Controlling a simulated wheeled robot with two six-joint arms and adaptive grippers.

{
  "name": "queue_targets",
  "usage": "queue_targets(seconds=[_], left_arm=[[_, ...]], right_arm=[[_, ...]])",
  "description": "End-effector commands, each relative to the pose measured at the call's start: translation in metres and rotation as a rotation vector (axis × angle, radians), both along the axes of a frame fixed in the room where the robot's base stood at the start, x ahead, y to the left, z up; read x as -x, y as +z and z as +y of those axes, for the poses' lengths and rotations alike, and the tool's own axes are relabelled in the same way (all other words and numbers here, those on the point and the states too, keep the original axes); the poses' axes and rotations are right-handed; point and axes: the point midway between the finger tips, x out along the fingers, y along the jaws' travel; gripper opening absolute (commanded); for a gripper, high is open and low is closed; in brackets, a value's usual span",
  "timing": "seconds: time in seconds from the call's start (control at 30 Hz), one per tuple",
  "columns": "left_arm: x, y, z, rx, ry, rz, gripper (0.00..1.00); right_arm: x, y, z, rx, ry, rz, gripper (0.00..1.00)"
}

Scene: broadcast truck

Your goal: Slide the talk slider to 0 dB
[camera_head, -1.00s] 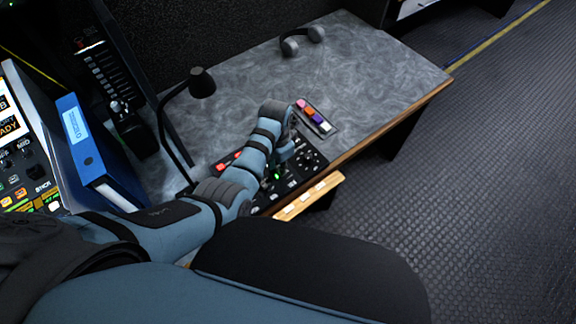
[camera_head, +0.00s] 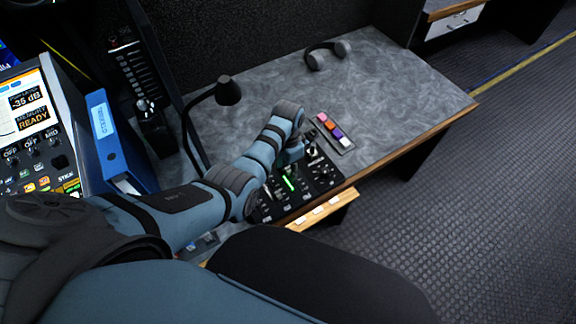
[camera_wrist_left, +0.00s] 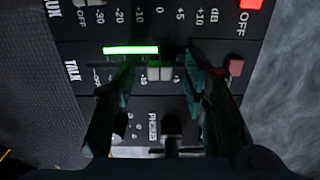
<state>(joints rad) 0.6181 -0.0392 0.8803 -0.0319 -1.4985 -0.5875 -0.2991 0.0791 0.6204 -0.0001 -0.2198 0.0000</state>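The mixer panel (camera_head: 268,208) lies on the grey desk, partly hidden under my left arm. In the left wrist view, the TALK strip (camera_wrist_left: 72,70) runs across the panel below a scale from -30 to +10 dB. A lit green bar (camera_wrist_left: 130,50) lies along this strip. My left gripper (camera_wrist_left: 159,84) is open over the panel, a finger on each side of the cap, with gaps showing.
A red-lit OFF button (camera_wrist_left: 250,4) is nearby. The desk's far right is clear.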

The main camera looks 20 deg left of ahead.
Motion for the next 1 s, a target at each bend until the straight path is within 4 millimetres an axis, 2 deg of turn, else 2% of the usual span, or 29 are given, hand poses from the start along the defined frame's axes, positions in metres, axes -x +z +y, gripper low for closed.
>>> queue_targets(seconds=[0.17, 0.5, 0.6, 0.73, 1.0], left_arm=[[-0.001, 0.011, 0.0, 0.0, 0.0, -0.002, 0.4], [-0.001, 0.098, 0.0, 0.001, -0.001, -0.003, 0.4], [-0.001, 0.114, 0.0, 0.0, 0.0, -0.002, 0.4], [0.0, 0.12, 0.0, 0.0, 0.0, 0.001, 0.4], [0.0, 0.12, 0.0, 0.0, 0.0, 0.001, 0.4]], right_arm=[[0.001, 0.0, -0.003, 0.003, 0.001, 0.002, 0.0], [0.001, 0.0, -0.001, 0.001, 0.0, 0.002, 0.0], [0.001, 0.0, -0.001, 0.001, 0.0, 0.002, 0.0], [0.001, 0.0, -0.001, 0.001, 0.0, 0.002, 0.0], [0.001, 0.0, -0.001, 0.001, 0.0, 0.002, 0.0]])
